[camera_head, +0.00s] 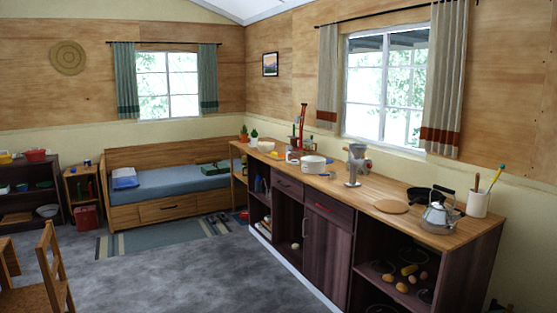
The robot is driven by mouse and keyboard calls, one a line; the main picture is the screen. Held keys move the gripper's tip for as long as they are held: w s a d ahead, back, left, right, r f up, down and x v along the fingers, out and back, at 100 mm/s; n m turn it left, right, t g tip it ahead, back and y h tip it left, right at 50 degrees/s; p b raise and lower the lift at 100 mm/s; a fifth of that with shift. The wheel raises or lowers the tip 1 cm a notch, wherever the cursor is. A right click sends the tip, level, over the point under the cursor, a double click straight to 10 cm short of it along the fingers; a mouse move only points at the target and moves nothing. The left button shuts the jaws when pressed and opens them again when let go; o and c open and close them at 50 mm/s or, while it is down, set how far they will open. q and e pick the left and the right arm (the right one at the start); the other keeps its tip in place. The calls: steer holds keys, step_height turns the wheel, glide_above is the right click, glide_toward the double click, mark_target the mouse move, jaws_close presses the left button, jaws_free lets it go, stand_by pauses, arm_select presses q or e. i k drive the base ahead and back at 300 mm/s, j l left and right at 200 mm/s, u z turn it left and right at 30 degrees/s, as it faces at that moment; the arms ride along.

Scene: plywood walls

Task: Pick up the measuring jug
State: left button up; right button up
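I cannot make out a measuring jug for certain. A tall grey item with a flared top (356,153) stands mid-counter on the long wooden counter (335,187); it is too small to tell what it is. A metal kettle (438,216) with a dark handle stands near the counter's right end. Neither of my grippers is in view.
A stack of white plates (313,164), a round wooden board (391,206), a dark pan (424,195) and a white utensil holder (477,203) are on the counter. A wooden chair (50,270) stands at the left. The grey floor (200,270) before the cabinets is clear.

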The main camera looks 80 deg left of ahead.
mark_target(294, 155)
steer(key=u, duration=2.8)
